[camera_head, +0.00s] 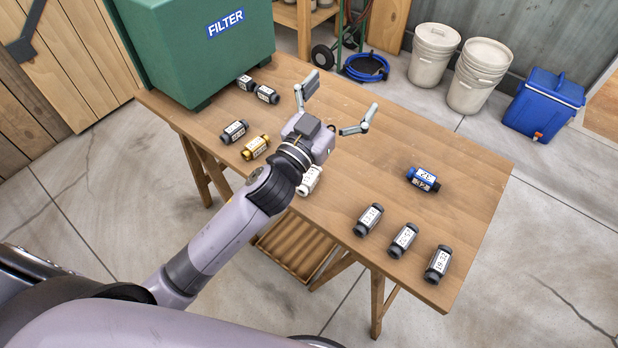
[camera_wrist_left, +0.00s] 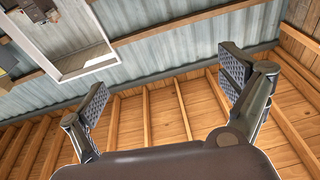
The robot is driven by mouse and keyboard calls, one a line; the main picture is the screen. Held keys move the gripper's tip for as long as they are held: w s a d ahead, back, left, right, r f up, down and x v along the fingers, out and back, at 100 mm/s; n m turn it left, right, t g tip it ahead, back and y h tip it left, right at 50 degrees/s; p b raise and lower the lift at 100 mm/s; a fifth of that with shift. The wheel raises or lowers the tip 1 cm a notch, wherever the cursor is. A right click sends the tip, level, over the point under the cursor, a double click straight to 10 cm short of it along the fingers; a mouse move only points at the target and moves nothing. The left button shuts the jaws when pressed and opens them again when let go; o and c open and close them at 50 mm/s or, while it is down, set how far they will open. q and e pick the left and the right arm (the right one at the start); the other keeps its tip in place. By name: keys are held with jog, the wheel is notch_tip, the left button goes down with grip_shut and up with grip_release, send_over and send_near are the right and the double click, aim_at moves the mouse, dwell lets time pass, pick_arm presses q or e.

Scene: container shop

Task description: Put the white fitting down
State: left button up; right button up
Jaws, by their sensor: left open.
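The white fitting (camera_head: 309,180) lies on the wooden table (camera_head: 330,120), near the table's front edge. My left wrist and arm partly hide it in the head view. My left gripper (camera_head: 338,104) is open and empty above the table, with its fingers spread beyond the fitting. In the left wrist view the open fingers (camera_wrist_left: 166,88) have nothing between them, and the fitting does not show there. My right gripper is not in view.
A gold fitting (camera_head: 256,147) and several dark ones lie left on the table, near the green FILTER box (camera_head: 200,45). A blue fitting (camera_head: 423,179) and dark fittings (camera_head: 404,240) lie right. The table between is mostly clear. Buckets (camera_head: 433,52) and a blue cooler (camera_head: 543,104) stand behind.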

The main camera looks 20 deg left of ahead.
pick_arm(q)
jog(key=s+d+r+m+g+h, duration=0.3)
jog(key=d+r+m+g+h, duration=0.1)
jog(key=d+r+m+h, duration=0.6)
jog(key=s+d+f+m+g+h, duration=0.2)
jog(key=s+d+m+g+h, duration=0.25)
jog(key=m+g, duration=0.5)
jog(key=n+g+y+p, duration=0.2)
jog(key=n+g+y, duration=0.3)
jog(key=y, duration=1.4)
send_over(309, 175)
jog(key=shift+m+g, duration=0.55)
jog(key=shift+g, duration=0.1)
notch_tip(309, 175, down, 25)
jog(key=shift+a+f, duration=0.1)
jog(key=shift+a, duration=0.05)
notch_tip(309, 175, down, 5)
jog(key=shift+s+r+p, duration=0.1)
jog(key=shift+r+p, duration=0.1)
jog(key=shift+p, duration=0.7)
jog(key=shift+d+f, duration=0.2)
jog(key=shift+f, duration=0.25)
